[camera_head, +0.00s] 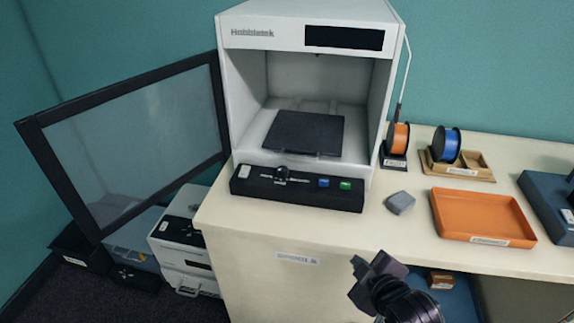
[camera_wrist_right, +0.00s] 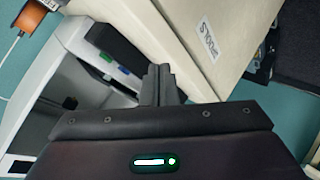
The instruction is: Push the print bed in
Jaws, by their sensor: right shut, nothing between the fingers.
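The print bed (camera_head: 305,132) is a flat dark plate inside the white printer (camera_head: 300,20). It lies low in the open chamber, a little back from the control panel (camera_head: 297,188) with its knob and its blue and green buttons. The printer's glass door (camera_head: 135,140) stands swung open to the left. My right gripper (camera_head: 365,270) is shut and empty in front of the table's front face, to the right of and well short of the bed. In the right wrist view its fingers (camera_wrist_right: 160,85) are together, with the printer's panel (camera_wrist_right: 110,50) beyond them. My left gripper is not in view.
A grey block (camera_head: 400,202) lies right of the panel. An orange tray (camera_head: 482,216), an orange spool (camera_head: 400,137) and a blue spool (camera_head: 446,143) on stands are farther right. A white machine (camera_head: 183,240) stands lower, left of the table. The strip of table before the panel is clear.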

